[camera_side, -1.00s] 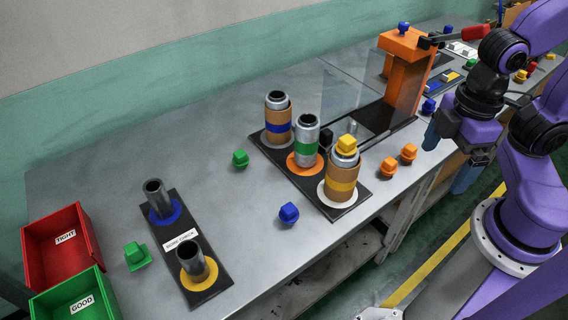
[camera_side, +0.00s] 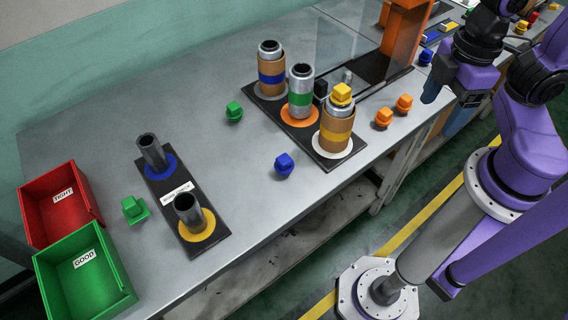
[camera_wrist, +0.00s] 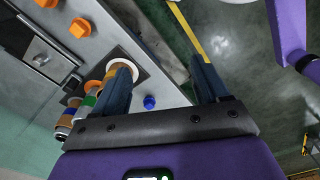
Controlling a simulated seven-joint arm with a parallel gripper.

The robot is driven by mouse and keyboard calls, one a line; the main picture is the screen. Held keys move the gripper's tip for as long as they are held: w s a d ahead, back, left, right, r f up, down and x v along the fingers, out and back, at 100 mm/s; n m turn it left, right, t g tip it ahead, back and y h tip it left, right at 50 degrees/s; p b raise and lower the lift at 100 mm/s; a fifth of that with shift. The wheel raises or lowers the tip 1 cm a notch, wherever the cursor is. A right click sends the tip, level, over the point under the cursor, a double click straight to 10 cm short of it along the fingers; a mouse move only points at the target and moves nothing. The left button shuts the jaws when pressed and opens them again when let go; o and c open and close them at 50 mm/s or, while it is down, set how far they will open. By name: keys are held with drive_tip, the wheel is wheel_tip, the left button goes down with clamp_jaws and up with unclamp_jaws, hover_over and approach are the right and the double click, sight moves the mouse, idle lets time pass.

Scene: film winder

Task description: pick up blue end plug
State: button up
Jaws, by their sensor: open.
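A blue end plug (camera_side: 284,164) lies on the grey table near its front edge, left of the black plate with the wrapped cylinders. It also shows in the wrist view (camera_wrist: 150,102), small, between my two fingers but well beyond them. My gripper (camera_side: 446,100) is at the right, over the table's front edge, past the orange plugs. In the wrist view my gripper (camera_wrist: 160,64) is open with nothing between its fingers.
Three wrapped cylinders stand on the black plate (camera_side: 322,152); a yellow plug (camera_side: 342,93) tops the nearest. Orange plugs (camera_side: 384,118) lie beside it. Green plugs (camera_side: 234,111), two dark tubes (camera_side: 188,211), a red bin (camera_side: 62,232) and a green bin (camera_side: 110,272) are left.

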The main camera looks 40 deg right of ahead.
drive_tip(key=n, duration=0.5)
hover_over(284, 159)
wheel_tip(284, 159, down, 5)
drive_tip(key=f, duration=1.1)
drive_tip(key=shift+d, duration=0.25)
drive_tip(key=shift+a+f, duration=0.2)
drive_tip(key=shift+f, duration=2.65)
drive_tip(key=c, duration=1)
